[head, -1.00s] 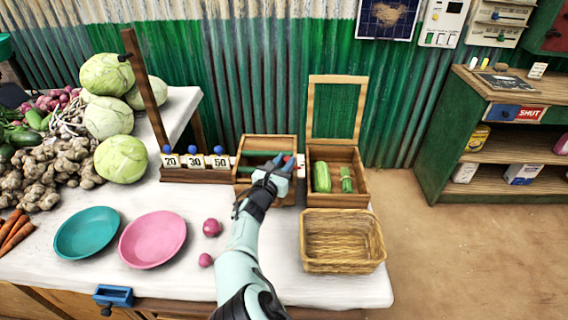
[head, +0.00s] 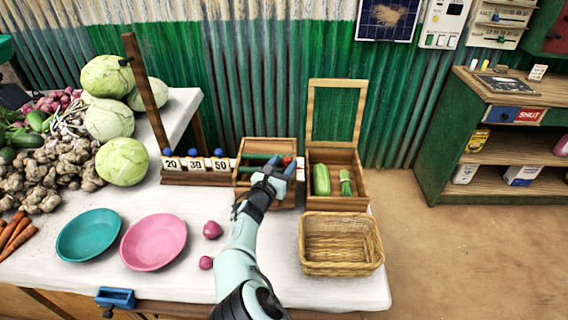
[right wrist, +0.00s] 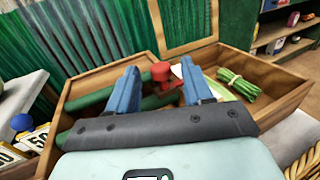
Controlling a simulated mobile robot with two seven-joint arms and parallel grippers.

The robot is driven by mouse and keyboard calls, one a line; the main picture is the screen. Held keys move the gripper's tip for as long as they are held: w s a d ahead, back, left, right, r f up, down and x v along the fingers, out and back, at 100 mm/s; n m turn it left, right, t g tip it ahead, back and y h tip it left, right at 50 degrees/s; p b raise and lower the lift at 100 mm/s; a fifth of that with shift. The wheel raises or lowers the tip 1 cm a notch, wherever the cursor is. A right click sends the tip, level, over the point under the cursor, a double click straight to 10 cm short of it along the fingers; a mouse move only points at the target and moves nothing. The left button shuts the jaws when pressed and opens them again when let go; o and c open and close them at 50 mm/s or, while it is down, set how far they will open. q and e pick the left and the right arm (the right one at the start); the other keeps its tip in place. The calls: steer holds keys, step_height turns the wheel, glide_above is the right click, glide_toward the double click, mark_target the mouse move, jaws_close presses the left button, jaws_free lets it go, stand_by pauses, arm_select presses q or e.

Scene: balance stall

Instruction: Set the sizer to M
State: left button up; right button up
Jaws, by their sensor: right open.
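The left wooden box (head: 240,182) holds dark green rods (head: 258,157) and stands at the back of the table. A red knob (head: 287,160) shows at its right side; in the right wrist view the red knob (right wrist: 161,71) appears between and beyond my fingertips. I cannot read any size letter there, nor tell for sure that it belongs to the sizer. My right gripper (head: 275,168) is over this box, open and empty; its two blue fingers also show in the right wrist view (right wrist: 159,85). They appear apart from the knob. My left gripper is out of view.
A wicker basket (head: 341,269) stands in front. Numbered blocks (head: 195,164) are left of the boxes. Wall panels (head: 497,22) hang at upper right.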

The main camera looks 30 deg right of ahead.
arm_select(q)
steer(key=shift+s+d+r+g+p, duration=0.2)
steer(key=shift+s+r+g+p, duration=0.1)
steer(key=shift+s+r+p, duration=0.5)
arm_select(e)
steer(key=v, duration=1.2)
steer(key=shift+a, duration=0.2)
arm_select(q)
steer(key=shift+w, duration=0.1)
arm_select(e)
steer(key=shift+s, duration=0.1)
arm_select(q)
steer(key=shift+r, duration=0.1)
arm_select(e)
steer(key=shift+r, duration=0.1)
